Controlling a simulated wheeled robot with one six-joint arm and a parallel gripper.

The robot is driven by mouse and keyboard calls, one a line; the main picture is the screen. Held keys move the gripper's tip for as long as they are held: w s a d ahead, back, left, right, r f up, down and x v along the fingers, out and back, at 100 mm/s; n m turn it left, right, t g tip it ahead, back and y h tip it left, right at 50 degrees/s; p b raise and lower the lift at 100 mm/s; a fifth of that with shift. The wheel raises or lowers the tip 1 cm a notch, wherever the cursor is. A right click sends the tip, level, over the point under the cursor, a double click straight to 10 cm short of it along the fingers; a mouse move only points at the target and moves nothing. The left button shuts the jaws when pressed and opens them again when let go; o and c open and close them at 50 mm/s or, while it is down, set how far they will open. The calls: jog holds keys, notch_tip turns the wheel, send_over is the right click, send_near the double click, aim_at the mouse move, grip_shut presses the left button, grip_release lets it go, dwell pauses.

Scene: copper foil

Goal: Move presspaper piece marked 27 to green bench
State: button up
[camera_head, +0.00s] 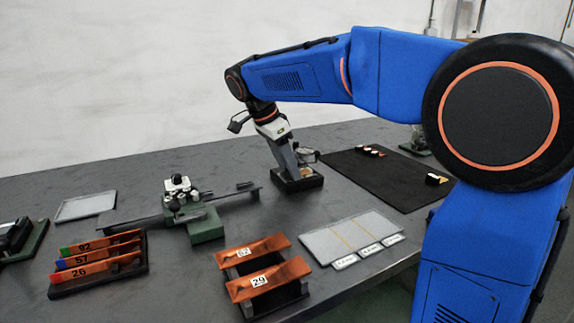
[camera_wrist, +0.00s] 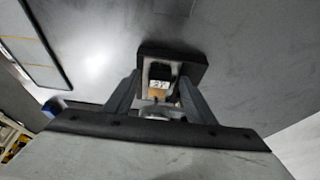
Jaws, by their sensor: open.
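The presspaper piece marked 27 (camera_wrist: 156,94) shows its white label and tan surface in the wrist view. It sits at a black block-shaped holder (camera_wrist: 197,69), which also shows in the head view (camera_head: 303,184). My gripper (camera_wrist: 160,88) is open, with its two fingers on either side of the piece; I cannot tell whether they touch it. In the head view my gripper (camera_head: 287,170) reaches down at the holder and hides most of the piece. A green-based bench device (camera_head: 207,230) with a long dark bar stands to the left.
Copper strips marked 92, 57 and 26 lie in a rack (camera_head: 140,268) at left. More copper strips (camera_head: 252,252) lie on a front stand. A pale labelled tray (camera_head: 350,237) and a dark mat (camera_head: 370,178) lie to the right.

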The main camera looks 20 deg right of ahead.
jog(key=c, duration=1.1)
jog(key=shift+o, duration=0.5)
jog(key=shift+c, duration=0.4)
jog(key=shift+s+a, duration=0.25)
jog(key=shift+a, duration=1.1)
jog(key=shift+s+a, duration=0.25)
jog(key=shift+a, duration=1.05)
jog(key=shift+r, duration=0.15)
notch_tip(320, 180, up, 7)
dwell(0.5)
